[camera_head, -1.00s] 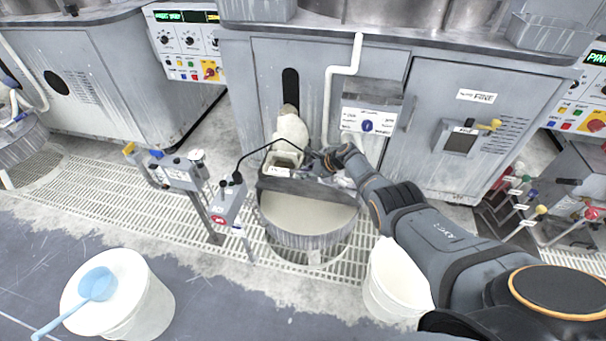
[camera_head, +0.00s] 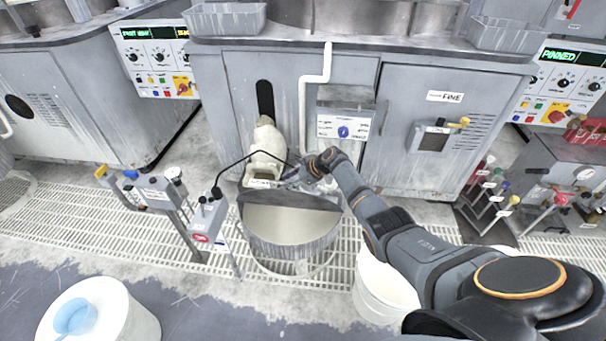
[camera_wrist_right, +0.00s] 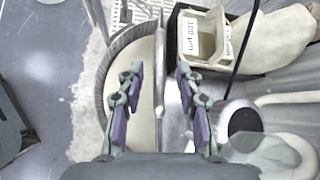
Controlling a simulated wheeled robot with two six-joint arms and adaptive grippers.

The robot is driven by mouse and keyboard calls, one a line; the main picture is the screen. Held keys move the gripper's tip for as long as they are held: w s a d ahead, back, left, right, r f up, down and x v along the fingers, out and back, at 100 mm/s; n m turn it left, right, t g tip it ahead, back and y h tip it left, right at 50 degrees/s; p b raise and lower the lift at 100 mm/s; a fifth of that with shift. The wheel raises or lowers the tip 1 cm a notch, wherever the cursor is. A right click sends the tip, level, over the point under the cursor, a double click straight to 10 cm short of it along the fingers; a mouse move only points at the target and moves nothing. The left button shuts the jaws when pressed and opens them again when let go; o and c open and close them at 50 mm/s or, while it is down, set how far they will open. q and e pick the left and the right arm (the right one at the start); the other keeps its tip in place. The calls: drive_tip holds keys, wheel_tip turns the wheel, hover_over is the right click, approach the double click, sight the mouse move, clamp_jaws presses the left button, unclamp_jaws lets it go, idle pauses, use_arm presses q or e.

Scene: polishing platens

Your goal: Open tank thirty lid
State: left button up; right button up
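The round grey tank (camera_head: 275,248) stands on the floor grate in front of the cabinet. Its near part is open and shows pale slurry (camera_head: 290,224). A dark grey lid panel (camera_head: 288,199) crosses its far part; how far it is raised is hard to tell. In the right wrist view a thin upright plate (camera_wrist_right: 160,65) shows nearly edge-on beside the open part (camera_wrist_right: 132,75). My right gripper (camera_wrist_right: 160,75) is open, with its fingers apart on either side of this plate; contact is not clear. It reaches over the tank's far right side (camera_head: 308,172). My left gripper is out of view.
A box marked 100 µm (camera_wrist_right: 197,38) sits behind the lid by a pale sack (camera_head: 268,142). A black cable arches to a post-mounted control box (camera_head: 207,218). White buckets stand front left (camera_head: 125,318) and beside my right arm (camera_head: 378,290). Valves (camera_head: 500,195) stand at right.

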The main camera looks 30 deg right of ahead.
drive_tip(key=v, duration=0.9)
drive_tip(key=shift+d, duration=0.1)
